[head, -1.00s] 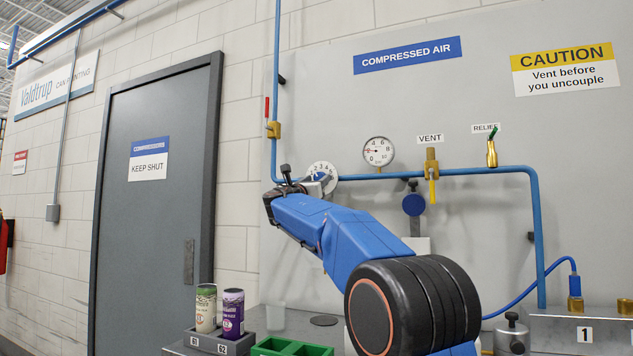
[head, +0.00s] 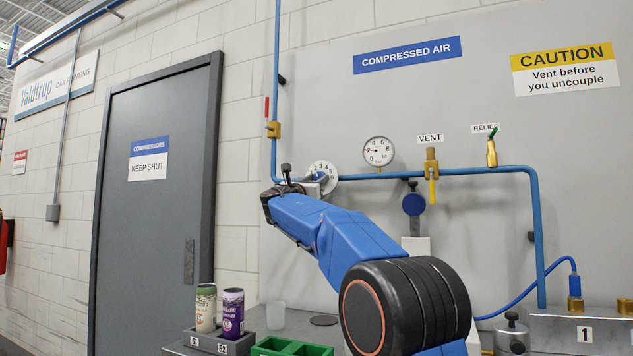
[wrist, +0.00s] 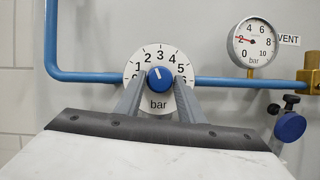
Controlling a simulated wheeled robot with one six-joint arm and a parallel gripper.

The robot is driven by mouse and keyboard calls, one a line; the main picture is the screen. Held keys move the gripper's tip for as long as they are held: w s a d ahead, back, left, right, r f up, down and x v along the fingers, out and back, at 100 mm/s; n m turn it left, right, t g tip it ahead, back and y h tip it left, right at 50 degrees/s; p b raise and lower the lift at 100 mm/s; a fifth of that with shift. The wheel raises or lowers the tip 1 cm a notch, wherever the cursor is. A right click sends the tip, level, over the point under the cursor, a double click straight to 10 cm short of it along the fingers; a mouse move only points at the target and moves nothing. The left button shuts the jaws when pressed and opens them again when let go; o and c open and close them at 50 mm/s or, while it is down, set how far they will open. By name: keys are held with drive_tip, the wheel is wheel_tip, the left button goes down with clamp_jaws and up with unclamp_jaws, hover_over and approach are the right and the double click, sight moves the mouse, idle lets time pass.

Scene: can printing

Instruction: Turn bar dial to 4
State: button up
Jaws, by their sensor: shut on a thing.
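The bar dial (wrist: 133,79) is a white round plate marked in numbers, with a blue knob (wrist: 160,78) at its centre. The knob's white mark points nearly straight up, close to 3 and slightly on the 2 side. My gripper (wrist: 160,84) is shut on the knob, one finger on each side; the fingers cover the lower left and lower right of the plate. In the head view the dial (head: 325,166) shows partly behind my gripper (head: 312,183).
A pressure gauge (wrist: 252,43) right of the dial has its red needle near 2. A blue pipe (wrist: 90,77) runs behind the dial. A blue round knob (wrist: 290,126) sits lower right. Cans (head: 232,313) stand in a holder below left.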

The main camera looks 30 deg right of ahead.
drive_tip(key=m+g, duration=0.1)
drive_tip(key=m, duration=0.1)
drive_tip(key=m+g+h, duration=0.1)
drive_tip(key=m, duration=0.2)
drive_tip(key=m+g, duration=0.1)
drive_tip(key=m, duration=0.1)
drive_tip(key=shift+w+a+g, duration=0.2)
drive_tip(key=shift+w+g, duration=0.05)
drive_tip(key=shift+g, duration=0.05)
drive_tip(key=m+g, duration=0.1)
drive_tip(key=m, duration=0.1)
drive_tip(key=m+g, duration=0.1)
drive_tip(key=m, duration=0.1)
drive_tip(key=m+g, duration=0.1)
drive_tip(key=m, duration=0.2)
drive_tip(key=shift+a+r, duration=0.1)
drive_tip(key=shift+r, duration=0.15)
drive_tip(key=shift+c, duration=0.3)
drive_tip(key=shift+m, duration=0.3)
drive_tip(key=o, duration=0.9)
drive_tip(key=shift+o, duration=0.2)
drive_tip(key=shift+s+a+f, duration=0.1)
drive_tip(key=shift+a, duration=0.35)
drive_tip(key=v, duration=1.6)
